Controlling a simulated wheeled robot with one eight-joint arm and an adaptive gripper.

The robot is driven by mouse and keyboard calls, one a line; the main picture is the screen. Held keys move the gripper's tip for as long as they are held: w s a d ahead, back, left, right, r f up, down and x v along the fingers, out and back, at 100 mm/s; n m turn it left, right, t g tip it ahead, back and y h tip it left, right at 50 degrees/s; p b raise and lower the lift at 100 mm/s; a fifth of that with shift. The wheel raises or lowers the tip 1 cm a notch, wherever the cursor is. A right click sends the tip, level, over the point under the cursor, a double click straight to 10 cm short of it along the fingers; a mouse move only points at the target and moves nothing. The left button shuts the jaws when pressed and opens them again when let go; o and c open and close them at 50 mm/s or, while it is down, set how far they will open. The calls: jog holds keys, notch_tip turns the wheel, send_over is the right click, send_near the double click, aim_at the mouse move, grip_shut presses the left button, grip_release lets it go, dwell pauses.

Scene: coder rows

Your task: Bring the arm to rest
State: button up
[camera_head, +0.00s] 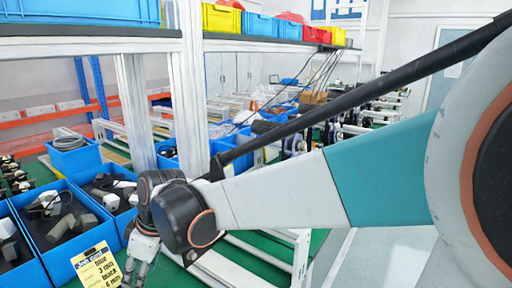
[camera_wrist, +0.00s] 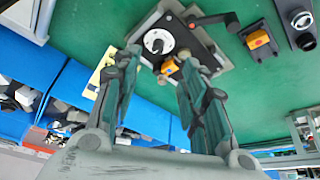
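My arm stretches from the right side of the head view to the lower left, with a white and teal link. My gripper (camera_head: 142,268) points down over the bench beside the blue bins. In the wrist view my gripper (camera_wrist: 158,62) has its two fingers spread apart with nothing seen between them. A grey and black fixture (camera_wrist: 178,42) with a round white dial and an orange-yellow part lies on the green surface beyond the fingertips. I cannot tell the distance between them.
Blue bins (camera_head: 40,240) with dark and white parts stand left of my gripper. A yellow job card (camera_head: 97,266) is close beside it. White posts (camera_head: 188,90) and an overhead shelf (camera_head: 90,31) stand behind the arm.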

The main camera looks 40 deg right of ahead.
jog(key=s+d+r+m+t+h, duration=0.1)
jog(key=s+d+m, duration=0.2)
jog(key=s, duration=0.4)
jog(key=s+d+m+t+h, duration=0.1)
jog(key=s+d+m+t, duration=0.1)
jog(key=s+m, duration=0.3)
jog(key=shift+s+d+r+m+h, duration=0.3)
jog(key=shift+s+d+r+h, duration=0.1)
jog(key=shift+s, duration=0.7)
